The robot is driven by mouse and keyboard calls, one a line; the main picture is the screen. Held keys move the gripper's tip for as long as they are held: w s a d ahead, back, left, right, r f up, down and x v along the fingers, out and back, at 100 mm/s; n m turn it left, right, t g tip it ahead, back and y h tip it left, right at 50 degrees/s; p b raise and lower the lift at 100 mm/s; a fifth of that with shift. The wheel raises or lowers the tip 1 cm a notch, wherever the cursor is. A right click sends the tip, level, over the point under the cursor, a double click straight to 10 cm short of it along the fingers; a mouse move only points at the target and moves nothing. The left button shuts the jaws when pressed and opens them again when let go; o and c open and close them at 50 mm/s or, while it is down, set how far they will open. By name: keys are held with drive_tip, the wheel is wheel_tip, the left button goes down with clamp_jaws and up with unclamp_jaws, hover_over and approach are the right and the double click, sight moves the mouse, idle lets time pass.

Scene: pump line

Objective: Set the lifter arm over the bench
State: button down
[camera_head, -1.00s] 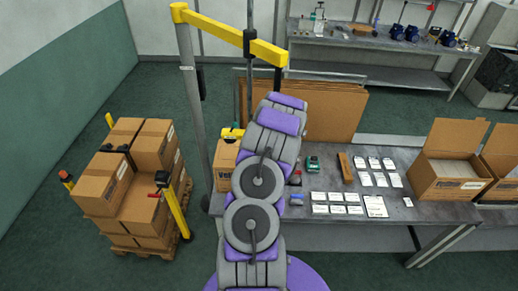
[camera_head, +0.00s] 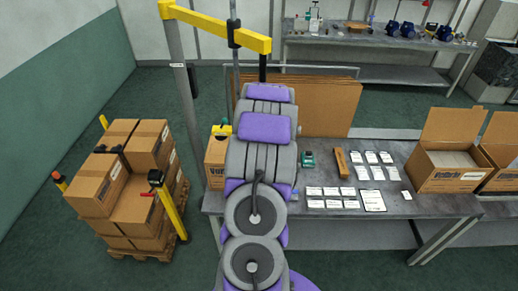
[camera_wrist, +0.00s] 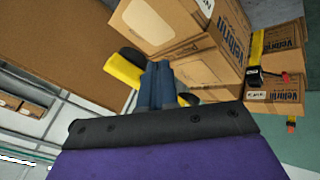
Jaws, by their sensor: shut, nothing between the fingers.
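The yellow lifter arm (camera_head: 222,28) is a horizontal beam on a grey post (camera_head: 186,95) at the left end of the bench (camera_head: 440,208). A yellow and black part (camera_head: 221,129) shows by a carton below; a yellow and black part also shows in the wrist view (camera_wrist: 124,70). My gripper (camera_wrist: 158,68) is shut and empty beside that part; I cannot tell whether they touch. In the head view my arm hides the gripper.
Stacked cartons on a pallet (camera_head: 158,255) stand left, with yellow posts. The bench carries white labels (camera_head: 340,192), a green device (camera_head: 307,160) and open cartons (camera_head: 448,165). Cardboard sheets (camera_head: 330,105) stand behind it. A back bench (camera_head: 370,45) holds tools.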

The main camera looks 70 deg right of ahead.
drive_tip(key=shift+s+d+v, duration=0.3)
drive_tip(key=shift+s+v, duration=0.1)
drive_tip(key=shift+v, duration=2.3)
drive_tip(key=w+a+y+b, duration=0.1)
drive_tip(key=w+a+b, duration=0.25)
drive_tip(key=a, duration=0.55)
drive_tip(key=w+a+r+n+g+y+b, duration=0.15)
drive_tip(key=w+a, duration=0.35)
drive_tip(key=a, duration=0.5)
drive_tip(key=w+a+y+b, duration=0.1)
drive_tip(key=w+a+b, duration=0.3)
drive_tip(key=a, duration=0.5)
drive_tip(key=s+a+f+g+y+b, duration=0.1)
drive_tip(key=s+a+b, duration=0.1)
drive_tip(key=a, duration=0.7)
drive_tip(key=s+a+f+y+b, duration=0.1)
drive_tip(key=s+a+b, duration=0.2)
drive_tip(key=a, duration=0.5)
drive_tip(key=s+a+f+n+g+y+b, duration=0.1)
drive_tip(key=s+a+n+g+b, duration=0.1)
drive_tip(key=s+a, duration=1)
drive_tip(key=shift+f+b, duration=0.35)
drive_tip(key=shift+b, duration=0.35)
drive_tip(key=shift+w+d+g, duration=0.1)
drive_tip(key=shift+g, duration=0.15)
